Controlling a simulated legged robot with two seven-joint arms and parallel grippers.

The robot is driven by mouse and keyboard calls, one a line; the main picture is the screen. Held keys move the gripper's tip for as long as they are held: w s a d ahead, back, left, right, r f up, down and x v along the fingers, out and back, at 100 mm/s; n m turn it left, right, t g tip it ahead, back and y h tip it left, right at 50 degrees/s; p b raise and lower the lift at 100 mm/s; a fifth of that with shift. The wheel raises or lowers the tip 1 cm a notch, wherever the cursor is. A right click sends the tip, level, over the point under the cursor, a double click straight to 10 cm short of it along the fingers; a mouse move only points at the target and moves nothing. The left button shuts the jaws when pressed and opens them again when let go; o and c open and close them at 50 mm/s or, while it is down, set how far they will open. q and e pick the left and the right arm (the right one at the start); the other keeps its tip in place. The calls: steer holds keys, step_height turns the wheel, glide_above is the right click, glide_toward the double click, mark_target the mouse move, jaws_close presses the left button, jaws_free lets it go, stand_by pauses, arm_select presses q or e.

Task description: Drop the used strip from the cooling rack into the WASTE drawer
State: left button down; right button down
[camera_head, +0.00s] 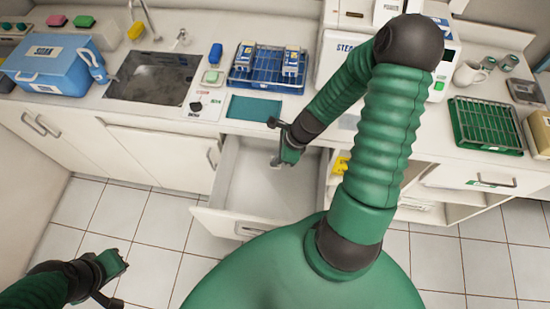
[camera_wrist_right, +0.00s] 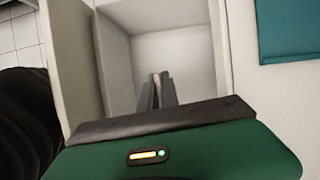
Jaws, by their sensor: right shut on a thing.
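An open white drawer (camera_head: 235,215) stands pulled out below the counter; its front label is too small to read. My right gripper (camera_head: 277,162) is over this open drawer, pointing down. In the right wrist view the drawer's inside (camera_wrist_right: 185,52) lies beyond the two fingertips (camera_wrist_right: 155,92), which are close together. The gripper is shut on a small thin thing, likely the used strip, which is mostly hidden between the fingers. A green tray with a wire rack (camera_head: 487,125) sits on the counter at right. My left gripper (camera_head: 115,285) is at lower left, away from the counter.
A blue rack with boxes (camera_head: 268,65) and a teal mat (camera_head: 254,108) lie on the counter behind the drawer. A sink (camera_head: 152,78) and a blue SOAK box (camera_head: 52,65) are at left. Open shelves (camera_head: 420,210) stand right of the drawer.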

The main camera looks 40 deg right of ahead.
steer(key=shift+d, duration=0.1)
steer(key=c, duration=1.8)
jaws_free()
steer(key=shift+r, duration=0.1)
steer(key=shift+c, duration=0.2)
steer(key=shift+o, duration=1.1)
steer(key=shift+a, duration=0.2)
steer(key=shift+o, duration=0.5)
steer(key=shift+a, duration=0.2)
steer(key=shift+d+r, duration=0.1)
steer(key=shift+d+r, duration=0.2)
steer(key=shift+r, duration=0.1)
steer(key=p+v, duration=0.3)
steer(key=v, duration=1.3)
steer(key=shift+a, duration=0.15)
